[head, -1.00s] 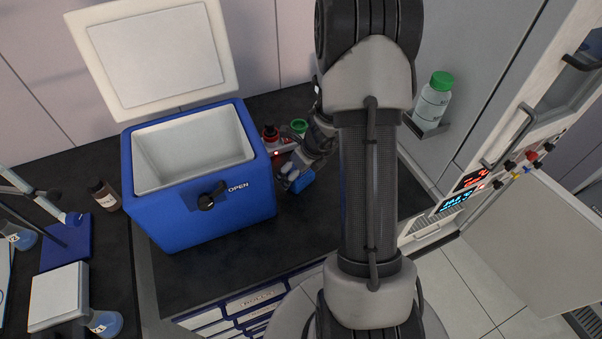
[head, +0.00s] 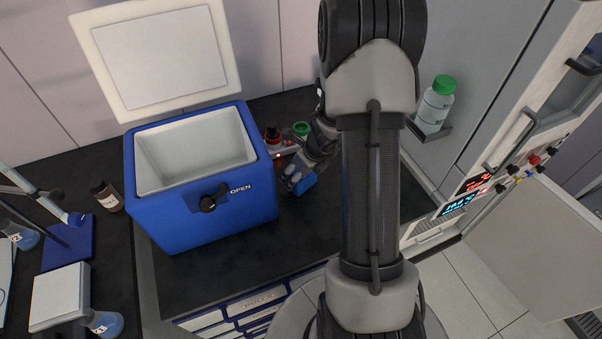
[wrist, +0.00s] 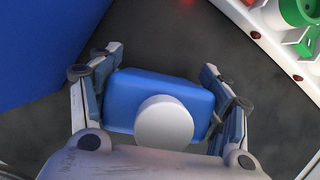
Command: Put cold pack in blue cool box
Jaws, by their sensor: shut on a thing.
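The blue cool box (head: 205,215) stands on the dark bench in the head view with its white lid (head: 158,58) raised. Its white inside looks empty. The cold pack (head: 305,184) is a small blue block just right of the box. In the wrist view the cold pack (wrist: 190,95) lies between both fingers, with a round white cap facing the camera. My gripper (wrist: 163,100) is shut on it, one finger at each side. In the head view my gripper (head: 297,176) is partly hidden by my arm. The box's blue wall (wrist: 45,40) fills the wrist view's upper left.
A white rack with red and green-capped bottles (head: 301,129) stands behind my gripper, close by. A brown bottle (head: 105,196) is left of the box. A green-capped bottle (head: 435,105) sits on a wall shelf at right. The bench front is clear.

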